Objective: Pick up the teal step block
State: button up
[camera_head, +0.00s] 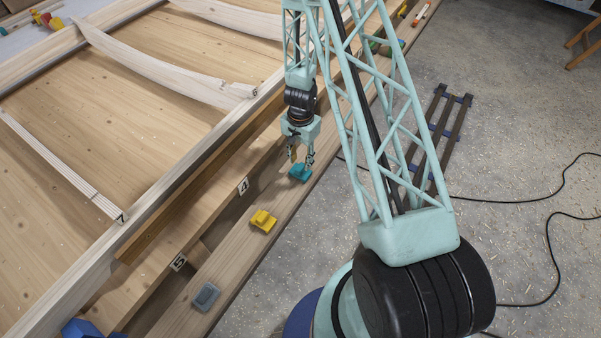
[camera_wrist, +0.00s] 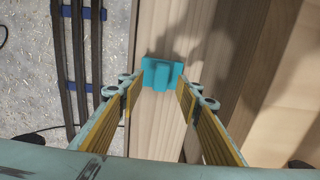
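The teal step block (camera_head: 300,173) rests on a light wooden plank (camera_head: 233,262) in the head view, directly below my gripper (camera_head: 300,157). In the wrist view the teal block (camera_wrist: 161,73) sits just beyond and between the two fingertips, with a raised step across its middle. My gripper (camera_wrist: 156,100) is open there, its yellow-padded fingers spread apart with nothing between the pads. The fingers point down at the block. Whether a fingertip touches it I cannot tell.
A yellow block (camera_head: 263,221) and a grey block (camera_head: 206,296) lie farther along the same plank. Other coloured pieces lie at its far end. The wooden frame with numbered slots stands to the left. A dark slatted rack (camera_head: 437,140) lies on the floor to the right.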

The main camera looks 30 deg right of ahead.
aim_at(300, 167)
jog(key=shift+f, duration=0.1)
jog(key=shift+w+f+b, duration=0.15)
jog(key=shift+f+b, duration=2.15)
jog(key=shift+f, duration=0.2)
jog(key=c, duration=1)
